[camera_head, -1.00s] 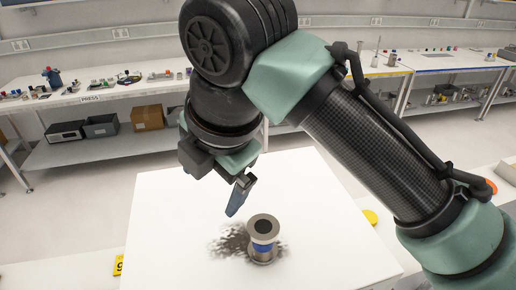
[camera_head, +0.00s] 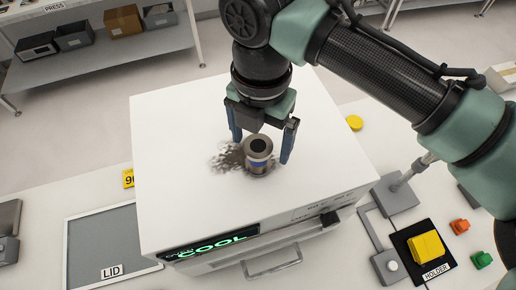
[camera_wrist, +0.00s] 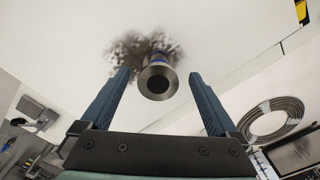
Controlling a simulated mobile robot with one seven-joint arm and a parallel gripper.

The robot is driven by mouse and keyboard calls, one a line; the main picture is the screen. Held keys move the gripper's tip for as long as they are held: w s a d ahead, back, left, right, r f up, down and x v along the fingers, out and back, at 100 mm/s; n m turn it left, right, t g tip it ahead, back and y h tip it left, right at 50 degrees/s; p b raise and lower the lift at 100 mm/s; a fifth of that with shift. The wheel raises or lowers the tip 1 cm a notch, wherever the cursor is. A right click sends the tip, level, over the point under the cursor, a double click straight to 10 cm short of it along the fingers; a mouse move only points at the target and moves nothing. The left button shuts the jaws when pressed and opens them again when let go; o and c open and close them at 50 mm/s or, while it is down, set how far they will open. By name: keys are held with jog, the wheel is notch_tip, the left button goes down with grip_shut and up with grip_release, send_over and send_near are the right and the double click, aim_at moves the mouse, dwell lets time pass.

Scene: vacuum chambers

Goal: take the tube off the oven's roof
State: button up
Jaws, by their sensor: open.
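The tube (camera_head: 258,157) is a short grey metal piece with flanged ends, a dark round opening on top and a blue band. It stands upright on the white roof of the oven (camera_head: 180,125), beside a dark sooty patch. My gripper (camera_head: 261,149) is open, with one blue finger on either side of the tube in the head view. In the wrist view the tube (camera_wrist: 157,80) shows between and beyond the fingertips of my gripper (camera_wrist: 158,74), with a gap on both sides. Nothing is held.
The oven's front has a green COOL display (camera_head: 212,245) and a handle (camera_head: 272,264). A tray marked LID (camera_head: 105,240) lies at left. A black HOLDER mat (camera_head: 447,262) with a yellow block (camera_head: 426,247) is at right. The roof around the tube is otherwise clear.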

aim_at(258, 146)
jog(key=f, duration=0.1)
jog(key=f+p, duration=0.1)
jog(key=f, duration=0.1)
jog(key=shift+s+a+f+p, duration=0.1)
jog(key=shift+s+a+p, duration=0.1)
jog(key=shift+s+p, duration=0.1)
jog(key=shift+w+f, duration=0.1)
jog(key=shift+f, duration=0.55)
jog(key=shift+r, duration=0.1)
grip_shut()
